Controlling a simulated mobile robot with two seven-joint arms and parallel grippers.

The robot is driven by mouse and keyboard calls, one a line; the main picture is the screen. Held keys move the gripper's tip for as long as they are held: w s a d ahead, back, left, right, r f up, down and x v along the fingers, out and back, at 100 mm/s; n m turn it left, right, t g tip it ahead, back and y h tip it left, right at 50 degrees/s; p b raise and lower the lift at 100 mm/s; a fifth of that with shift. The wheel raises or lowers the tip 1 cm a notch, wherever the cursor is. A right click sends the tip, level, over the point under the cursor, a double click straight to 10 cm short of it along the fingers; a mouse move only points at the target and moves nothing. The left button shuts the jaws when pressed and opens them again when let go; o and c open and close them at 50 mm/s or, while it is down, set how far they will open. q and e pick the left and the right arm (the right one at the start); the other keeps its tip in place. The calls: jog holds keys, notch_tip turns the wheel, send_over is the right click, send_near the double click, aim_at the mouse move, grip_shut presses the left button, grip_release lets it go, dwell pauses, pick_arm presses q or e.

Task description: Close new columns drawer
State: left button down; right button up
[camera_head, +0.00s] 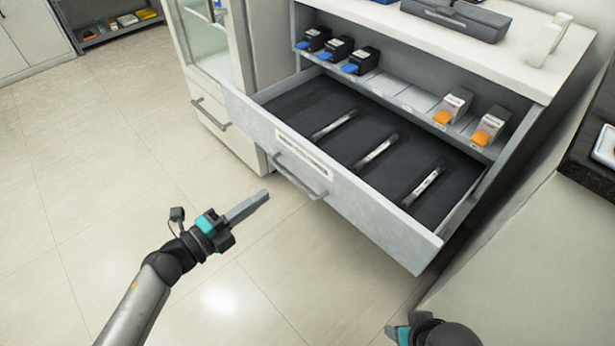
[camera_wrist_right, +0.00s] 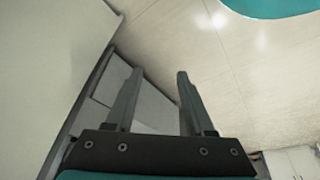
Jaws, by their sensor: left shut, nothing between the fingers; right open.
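The new columns drawer (camera_head: 345,205) is pulled far out of the white cabinet in the head view. It has a grey front with a label and a bar handle (camera_head: 300,176). Three columns lie on its dark lining: a left one (camera_head: 333,125), a middle one (camera_head: 374,152) and a right one (camera_head: 422,187). My left gripper (camera_head: 264,196) is shut and empty, a little in front of and below the handle, apart from it. My right gripper (camera_wrist_right: 153,78) is open and empty in the right wrist view. Only part of it shows at the bottom of the head view (camera_head: 400,335).
A shelf above the drawer holds black boxes with blue tabs (camera_head: 338,48) and boxes with orange tabs (camera_head: 490,128). A glass-fronted cabinet with its own handle (camera_head: 212,115) stands at left. A pale counter side (camera_head: 520,270) bounds the right. The tiled floor in front is clear.

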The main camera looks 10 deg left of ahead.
pick_arm(q)
jog(key=b, duration=0.4)
send_near(319, 158)
jog(key=shift+m, duration=0.3)
jog(key=x, duration=0.5)
jog(key=shift+w+f, duration=0.1)
jog(key=shift+w, duration=0.1)
jog(key=shift+w+d, duration=0.45)
jog(key=shift+w, duration=0.1)
pick_arm(e)
notch_tip(319, 158, up, 7)
jog(key=w+a+t, duration=0.1)
jog(key=t, duration=0.1)
jog(key=shift+w+a+f+y, duration=0.2)
jog(key=shift+w+a+y, duration=0.1)
jog(key=shift+w, duration=0.1)
pick_arm(q)
jog(key=shift+w, duration=0.1)
pick_arm(e)
jog(key=shift+d, duration=0.15)
